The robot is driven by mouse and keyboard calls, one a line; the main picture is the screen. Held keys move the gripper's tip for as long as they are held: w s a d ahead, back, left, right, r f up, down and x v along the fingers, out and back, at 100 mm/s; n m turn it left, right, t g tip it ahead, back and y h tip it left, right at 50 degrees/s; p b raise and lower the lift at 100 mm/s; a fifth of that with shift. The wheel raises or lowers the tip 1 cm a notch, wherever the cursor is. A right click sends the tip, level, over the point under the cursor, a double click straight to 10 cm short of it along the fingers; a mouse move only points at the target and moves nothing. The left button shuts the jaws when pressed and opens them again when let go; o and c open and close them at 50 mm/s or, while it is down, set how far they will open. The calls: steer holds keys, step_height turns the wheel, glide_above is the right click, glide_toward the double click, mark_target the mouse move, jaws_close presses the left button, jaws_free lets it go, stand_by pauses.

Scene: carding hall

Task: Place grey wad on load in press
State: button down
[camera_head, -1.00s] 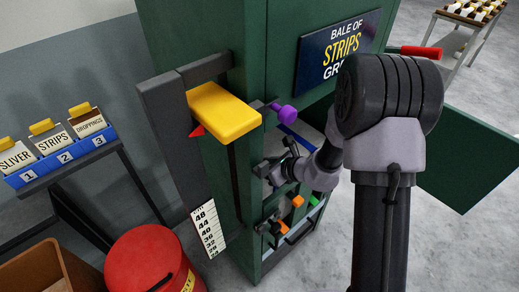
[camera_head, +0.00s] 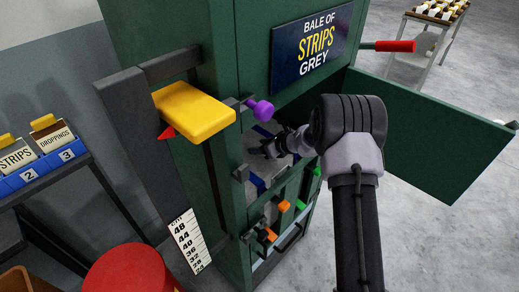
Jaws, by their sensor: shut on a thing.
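The green press (camera_head: 232,215) stands in the middle with its door (camera_head: 435,135) swung open to the right. A pale grey load (camera_head: 286,171) shows in its opening, with blue bands at its edges. My gripper (camera_head: 266,149) is inside the opening, over the grey load, with the arm reaching in from the right. It is shut on the grey wad, which is hard to tell from the grey load behind it. I cannot tell whether the wad touches the load.
A yellow block (camera_head: 195,110) and a purple knob (camera_head: 260,110) stick out beside the opening. Orange (camera_head: 284,206) and green catches sit below it. A red drum (camera_head: 130,270) and a rack with blue-fronted bins (camera_head: 45,168) stand at left.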

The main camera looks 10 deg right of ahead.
steer(key=shift+r, duration=0.2)
steer(key=shift+f, duration=0.2)
steer(key=c, duration=0.7)
jaws_free()
steer(key=shift+r, duration=0.1)
steer(key=p+v, duration=0.3)
steer(key=v, duration=0.9)
steer(key=shift+p, duration=0.4)
steer(key=shift+r, duration=0.15)
